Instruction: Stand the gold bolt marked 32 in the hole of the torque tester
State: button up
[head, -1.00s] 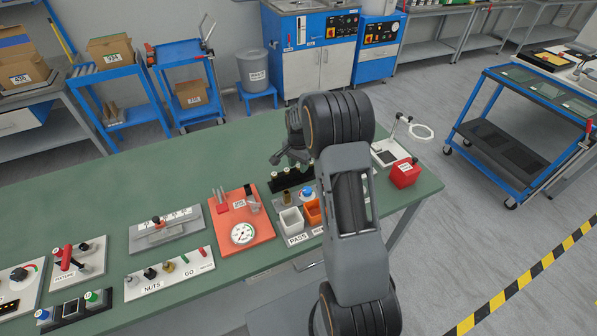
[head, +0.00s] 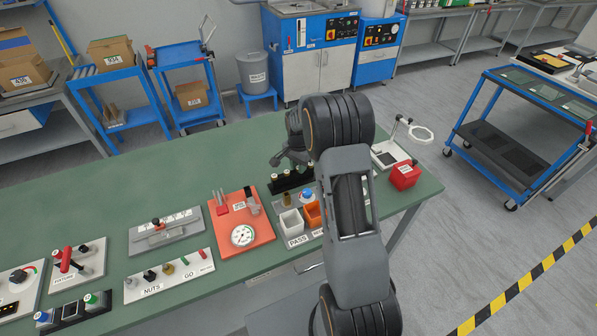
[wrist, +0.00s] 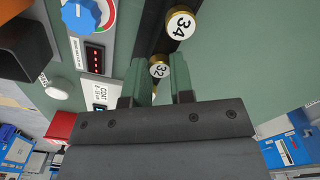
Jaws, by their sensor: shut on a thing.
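The gold bolt marked 32 (wrist: 160,68) sits between my two fingers in the wrist view, its round white-faced head toward the camera. My gripper (wrist: 158,80) is shut on it. Its shank is hidden, so I cannot tell whether it is clear of the dark rack (wrist: 152,28). A gold bolt marked 34 (wrist: 180,25) stands in that rack beside it. In the head view my gripper (head: 285,160) is down at the rack, partly hidden by my arm. I cannot tell for certain which bench device is the torque tester; a panel with a dark knob (head: 20,275) is at far left.
Close by are a device with a blue knob (wrist: 88,14) and red display, a white PASS bin (head: 291,222), an orange bin (head: 313,213) and a red box (head: 404,176). An orange gauge plate (head: 262,232) lies left. The green bench (head: 120,190) is clear behind.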

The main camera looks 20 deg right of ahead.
jog(key=shift+r, duration=0.2)
jog(key=shift+r+p, duration=2)
jog(key=shift+r, duration=0.9)
